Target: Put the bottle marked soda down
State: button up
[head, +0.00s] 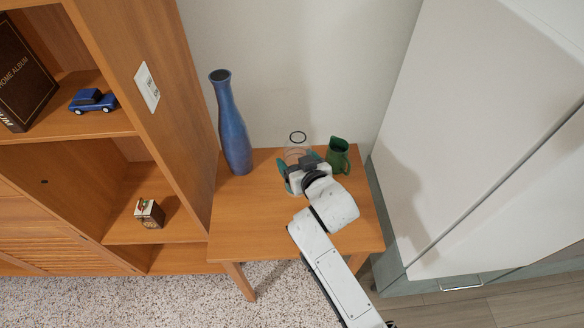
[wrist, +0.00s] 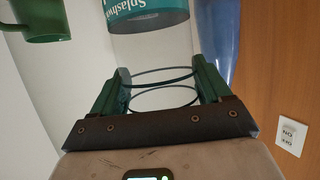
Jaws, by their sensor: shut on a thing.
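The bottle is clear, with a teal label (wrist: 147,15) reading "Splashw…" in the wrist view; the word soda is not legible. In the head view the clear bottle (head: 298,152) shows a dark ring at its top, above the back of the small wooden table (head: 245,225). My gripper (head: 300,170) is shut on the bottle. In the wrist view its green fingers (wrist: 160,88) stand on either side of the clear part, where two dark rings show. My gripper hides the bottle's lower part in the head view, so I cannot tell whether it touches the table.
A tall blue vase (head: 232,125) stands left of the bottle and a green mug (head: 339,155) close on its right. The table's front left is clear. A wooden shelf unit (head: 175,120) borders the left; a white cabinet (head: 470,130) borders the right.

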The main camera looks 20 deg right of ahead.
jog(key=w+f, duration=0.2)
jog(key=f, duration=0.1)
jog(key=shift+w+a+f, duration=0.15)
jog(key=shift+w+f, duration=0.15)
jog(key=shift+f, duration=1.25)
jog(key=shift+f+b, duration=0.2)
jog(key=shift+b, duration=0.2)
jog(key=o, duration=1.1)
jog(key=shift+r, duration=0.2)
jog(key=shift+s+p, duration=0.2)
jog(key=shift+p, duration=0.1)
jog(key=v, duration=1.1)
jog(key=shift+s+r, duration=0.15)
jog(key=shift+s, duration=0.2)
